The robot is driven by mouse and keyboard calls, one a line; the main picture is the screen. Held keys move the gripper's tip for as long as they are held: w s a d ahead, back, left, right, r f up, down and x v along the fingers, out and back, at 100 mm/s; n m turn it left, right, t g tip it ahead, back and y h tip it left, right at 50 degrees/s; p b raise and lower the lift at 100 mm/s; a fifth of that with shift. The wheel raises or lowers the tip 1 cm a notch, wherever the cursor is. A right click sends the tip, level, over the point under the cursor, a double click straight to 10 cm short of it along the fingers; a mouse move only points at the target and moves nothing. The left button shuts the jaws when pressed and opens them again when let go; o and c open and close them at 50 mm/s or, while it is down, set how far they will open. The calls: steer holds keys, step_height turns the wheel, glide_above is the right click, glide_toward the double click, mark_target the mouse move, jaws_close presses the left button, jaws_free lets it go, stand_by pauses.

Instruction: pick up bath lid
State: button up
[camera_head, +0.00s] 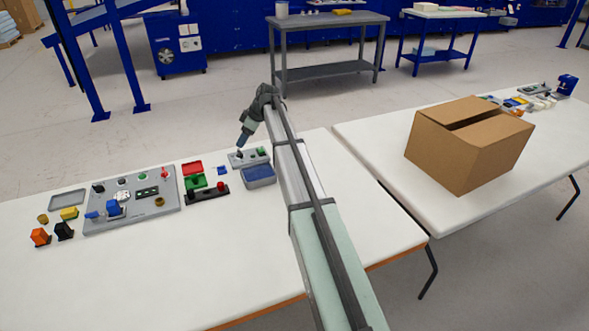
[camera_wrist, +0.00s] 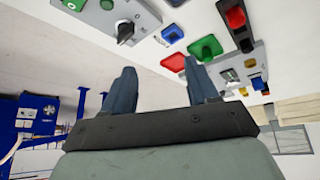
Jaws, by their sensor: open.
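No part is plainly marked as the bath lid. A small blue-grey box (camera_head: 258,177), possibly the bath, stands on the white table right of the row of parts. A grey plate (camera_head: 235,160) with a black knob and a green part lies just behind it. In the wrist view a grey plate (camera_wrist: 146,16) with a black knob and green buttons shows at the top. My gripper (camera_head: 240,147) is above the grey plate's left part. In the wrist view my gripper (camera_wrist: 162,80) has its two blue fingers wide apart, with nothing between them.
A large grey panel (camera_head: 150,212) with several knobs lies left. Red (camera_head: 192,167) and green (camera_head: 195,182) boxes sit between it and the bath-like box. A cardboard box (camera_head: 470,145) stands on the right table. The near part of the left table is clear.

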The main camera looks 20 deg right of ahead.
steer(key=s+d+n+g+h, duration=0.25)
steer(key=d+n, duration=0.25)
steer(key=d, duration=0.4)
steer(key=s+d+n+g+h, duration=0.15)
steer(key=s+d+n, duration=0.25)
steer(key=d, duration=0.4)
steer(key=shift+h, duration=0.4)
steer(key=f, duration=0.7)
steer(key=shift+w+d+f, duration=0.1)
steer(key=shift+w+f, duration=0.15)
steer(key=shift+f, duration=0.15)
steer(key=shift+w+d+f, duration=0.1)
steer(key=shift+w+f, duration=0.05)
steer(key=shift+f, duration=1.15)
steer(key=shift+w+d+f, duration=0.1)
steer(key=shift+w+f, duration=0.05)
steer(key=shift+f, duration=1.15)
steer(key=shift+c, duration=0.4)
jaws_close()
